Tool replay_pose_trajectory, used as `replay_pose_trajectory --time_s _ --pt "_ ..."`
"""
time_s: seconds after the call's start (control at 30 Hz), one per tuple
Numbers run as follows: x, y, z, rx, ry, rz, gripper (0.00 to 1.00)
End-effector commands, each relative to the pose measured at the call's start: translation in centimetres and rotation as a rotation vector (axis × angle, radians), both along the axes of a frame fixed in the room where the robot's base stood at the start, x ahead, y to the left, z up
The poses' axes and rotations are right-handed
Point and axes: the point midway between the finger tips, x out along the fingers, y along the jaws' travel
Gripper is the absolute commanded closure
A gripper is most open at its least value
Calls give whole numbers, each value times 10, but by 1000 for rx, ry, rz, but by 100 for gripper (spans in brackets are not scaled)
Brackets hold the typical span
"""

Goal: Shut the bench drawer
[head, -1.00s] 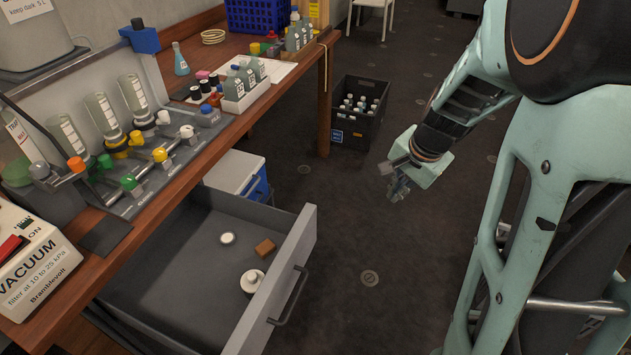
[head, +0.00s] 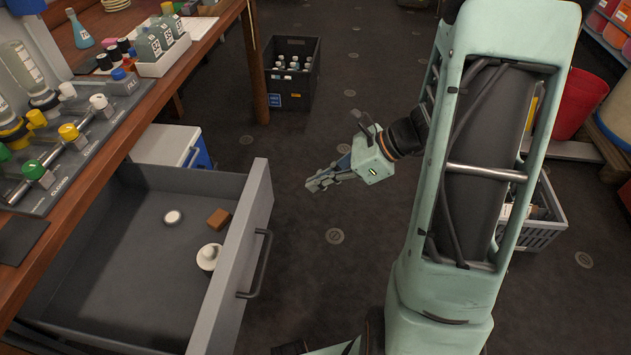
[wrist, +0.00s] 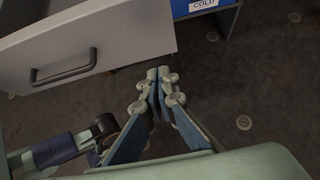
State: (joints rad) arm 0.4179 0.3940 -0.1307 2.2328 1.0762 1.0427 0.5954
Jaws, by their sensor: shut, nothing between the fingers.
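The bench drawer (head: 112,245) is pulled far out from under the wooden bench. Its grey front panel (head: 232,262) carries a dark bar handle (head: 257,265). Inside lie a white disc (head: 172,217), a brown block (head: 219,217) and a white lidded knob-like piece (head: 208,257). My gripper (head: 313,185) is shut and empty, to the right of the drawer front and apart from it, pointing left toward it. In the wrist view the fingertips (wrist: 158,76) are together, with the front and its handle (wrist: 64,67) at upper left.
The wooden bench (head: 120,135) holds a valve manifold (head: 60,140) and a bottle tray (head: 165,58). A white and blue cool box (head: 172,147) stands behind the drawer. A black crate of bottles (head: 292,75) is on the floor beyond. Floor between drawer and arm is clear.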

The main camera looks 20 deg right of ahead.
Motion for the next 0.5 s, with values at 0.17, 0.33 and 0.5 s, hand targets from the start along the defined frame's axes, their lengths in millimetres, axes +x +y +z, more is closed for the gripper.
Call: replay_pose_trajectory --time_s 0.17,0.33,0.5 --pt "10 29 -32 1 3 4 100" --pt "21 53 -48 -2 -1 6 100" --pt "30 73 -46 -2 -1 3 100"
